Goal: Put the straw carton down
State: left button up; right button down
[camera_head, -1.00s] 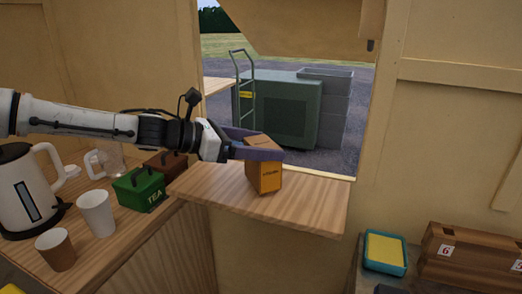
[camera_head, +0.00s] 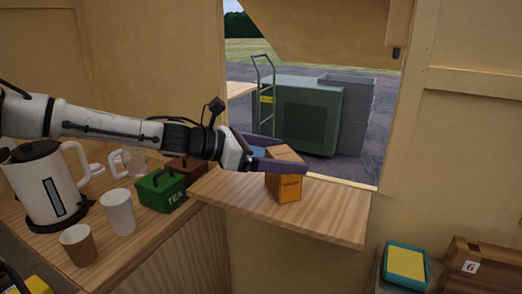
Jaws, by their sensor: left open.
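The straw carton (camera_head: 287,187) is a small orange box with a tan top. It stands upright on the wooden shelf (camera_head: 330,222) below the open hatch. My left gripper (camera_head: 283,160) reaches in from the left at the carton, with its purple fingers open. The near finger passes in front of the carton's upper part, and the other finger is behind, partly hidden by the carton. Whether either finger touches the carton, I cannot tell. My right gripper is not in view.
On the left counter stand a white kettle (camera_head: 45,185), a white cup (camera_head: 119,212), a brown cup (camera_head: 78,245), a glass jug (camera_head: 130,161) and a green tea tin (camera_head: 162,190). A yellow sponge in a teal tray (camera_head: 388,282) and a brown wooden box (camera_head: 480,268) are lower right. The shelf's right part is clear.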

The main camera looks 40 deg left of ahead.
pick_arm(q)
jog(key=shift+r+p+v, duration=0.25)
jog(key=shift+p+v, duration=0.25)
jog(key=shift+v, duration=0.75)
jog(key=v, duration=0.9)
jog(key=shift+s+f, duration=0.1)
jog(key=shift+f, duration=0.05)
